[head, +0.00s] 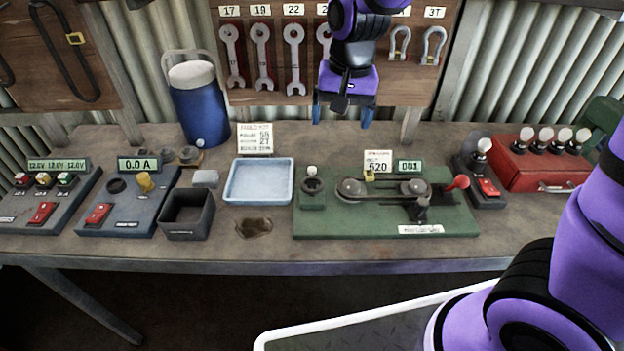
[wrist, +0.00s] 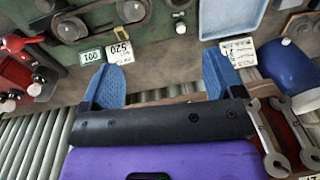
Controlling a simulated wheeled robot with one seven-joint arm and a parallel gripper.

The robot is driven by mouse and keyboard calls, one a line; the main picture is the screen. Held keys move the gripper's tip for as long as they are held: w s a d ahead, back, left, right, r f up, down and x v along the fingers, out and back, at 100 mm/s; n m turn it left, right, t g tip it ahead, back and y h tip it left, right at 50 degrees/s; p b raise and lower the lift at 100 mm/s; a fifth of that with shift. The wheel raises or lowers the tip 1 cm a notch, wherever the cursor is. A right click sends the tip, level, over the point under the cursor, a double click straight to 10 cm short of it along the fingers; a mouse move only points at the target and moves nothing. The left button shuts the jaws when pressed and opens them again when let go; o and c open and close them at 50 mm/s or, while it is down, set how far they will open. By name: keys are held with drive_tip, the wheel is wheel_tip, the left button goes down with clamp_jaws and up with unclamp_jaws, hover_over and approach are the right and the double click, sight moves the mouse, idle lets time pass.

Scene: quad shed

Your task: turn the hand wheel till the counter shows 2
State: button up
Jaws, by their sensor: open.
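The green board (head: 385,222) on the bench carries two round metal wheels, left (head: 351,188) and right (head: 413,188), joined by a dark belt. A red-knobbed handle (head: 457,183) sticks up at the board's right; which part is the hand wheel is not clear. The counter (head: 409,166) behind the right wheel reads 001; it also shows upside down in the wrist view (wrist: 91,56). My gripper (head: 342,112) is open and empty, above and behind the board in front of the wrench panel. Its blue fingers (wrist: 163,80) touch nothing that I can see.
A card marked 520 (head: 377,160) stands beside the counter. A red box with white knobs (head: 545,170) and a switch unit (head: 482,185) stand to the right. A pale blue tray (head: 259,181) and a dark open box (head: 187,214) lie left. Wrenches (head: 294,58) hang behind.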

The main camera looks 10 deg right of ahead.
drive_tip(key=g, duration=0.1)
hover_over(312, 183)
wheel_tip(312, 183, down, 7)
drive_tip(key=shift+m+h, duration=0.3)
drive_tip(key=shift+h, duration=0.1)
wheel_tip(312, 183, down, 11)
drive_tip(key=c, duration=0.9)
